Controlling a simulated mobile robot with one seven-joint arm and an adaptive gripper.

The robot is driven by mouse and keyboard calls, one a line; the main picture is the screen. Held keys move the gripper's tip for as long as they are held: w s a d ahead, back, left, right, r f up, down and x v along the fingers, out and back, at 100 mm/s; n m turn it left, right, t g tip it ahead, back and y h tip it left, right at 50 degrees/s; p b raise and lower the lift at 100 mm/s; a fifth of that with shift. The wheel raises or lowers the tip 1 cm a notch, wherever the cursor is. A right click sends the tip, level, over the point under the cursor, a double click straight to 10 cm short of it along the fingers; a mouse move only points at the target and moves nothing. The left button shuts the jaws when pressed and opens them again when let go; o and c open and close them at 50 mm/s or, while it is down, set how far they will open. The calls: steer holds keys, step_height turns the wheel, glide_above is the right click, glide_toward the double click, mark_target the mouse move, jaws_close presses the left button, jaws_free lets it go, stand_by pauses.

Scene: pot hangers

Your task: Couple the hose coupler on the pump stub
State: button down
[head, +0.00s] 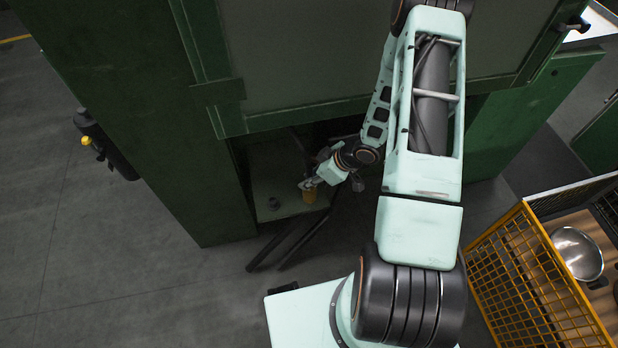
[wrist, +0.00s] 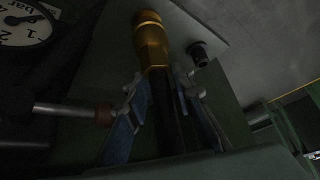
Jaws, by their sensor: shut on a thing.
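The brass-yellow hose coupler (wrist: 152,42) is between the two fingers of my gripper (wrist: 163,95) in the wrist view. Its far end points away from the wrist camera, and a dark hose (wrist: 166,120) runs back from it. The coupler (head: 309,194) also shows below my gripper (head: 311,184) in the head view. A short dark stub (wrist: 197,53) stands on the plate to the right of the coupler, with a gap between them in the picture. It shows left of the coupler in the head view (head: 274,203). The coupler's open end is hidden.
A dial gauge (wrist: 24,28) and a metal rod with a reddish end (wrist: 75,110) are left of the gripper in the wrist view. Green cabinet walls (head: 150,130) enclose the dim recess. A yellow wire crate (head: 535,275) holding a metal bowl stands at right.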

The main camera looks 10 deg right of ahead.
steer(key=shift+f+b, duration=0.6)
steer(key=shift+f, duration=0.3)
steer(key=c, duration=1.6)
jaws_free()
steer(key=shift+r, duration=0.1)
steer(key=v, duration=1.2)
